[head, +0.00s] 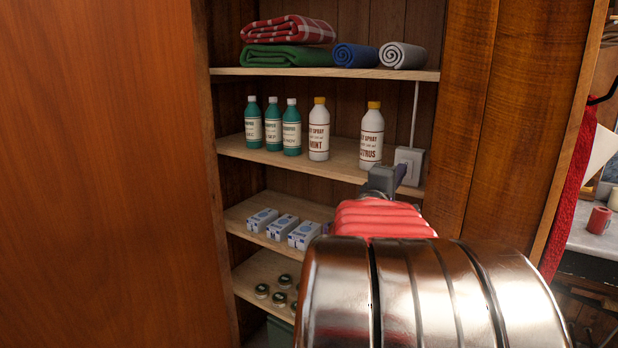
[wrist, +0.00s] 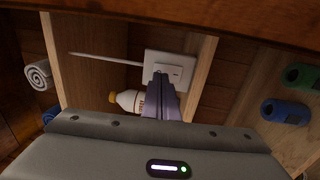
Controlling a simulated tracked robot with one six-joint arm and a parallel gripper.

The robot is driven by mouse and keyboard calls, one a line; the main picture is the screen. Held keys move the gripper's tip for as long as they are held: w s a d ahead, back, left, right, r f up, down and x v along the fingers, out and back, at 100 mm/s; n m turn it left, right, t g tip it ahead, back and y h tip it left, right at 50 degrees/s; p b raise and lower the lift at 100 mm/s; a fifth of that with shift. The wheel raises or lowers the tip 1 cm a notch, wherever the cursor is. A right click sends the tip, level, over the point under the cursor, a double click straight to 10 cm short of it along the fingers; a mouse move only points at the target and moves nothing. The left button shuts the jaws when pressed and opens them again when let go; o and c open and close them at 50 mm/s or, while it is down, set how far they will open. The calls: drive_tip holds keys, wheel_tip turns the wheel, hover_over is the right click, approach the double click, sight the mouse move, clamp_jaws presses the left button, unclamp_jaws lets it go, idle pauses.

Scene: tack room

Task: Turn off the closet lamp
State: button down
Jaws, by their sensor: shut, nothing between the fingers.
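A white switch box (head: 408,163) with a cord going up from it is fixed at the right end of the closet's middle shelf, by the back wall. It also shows in the wrist view (wrist: 172,67), where a small rocker shows on its face, partly hidden by my fingers. Which way the rocker is tipped cannot be told. My gripper (head: 384,178) is shut and empty, its fingertips in front of the switch box; in the wrist view the fingertips (wrist: 160,84) overlap the plate's lower edge. Whether they touch it is unclear. The lamp itself is not visible.
A white spray bottle with a yellow cap (head: 371,136) stands close left of the switch box, beside another spray bottle (head: 319,130) and green bottles (head: 272,124). Folded and rolled blankets (head: 289,29) lie above. Small boxes (head: 283,227) sit below. A wooden panel (head: 497,120) borders the right.

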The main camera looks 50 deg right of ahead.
drive_tip(key=shift+w+d+r, duration=0.1)
drive_tip(key=shift+w+d, duration=0.1)
drive_tip(key=shift+d, duration=0.75)
drive_tip(key=shift+d+r, duration=0.1)
drive_tip(key=shift+d, duration=0.05)
drive_tip(key=s+a+r, duration=0.1)
drive_tip(key=s+a, duration=0.1)
drive_tip(key=a, duration=1.1)
drive_tip(key=shift+a+r, duration=0.3)
drive_tip(key=shift+a, duration=0.1)
drive_tip(key=shift+s, duration=0.1)
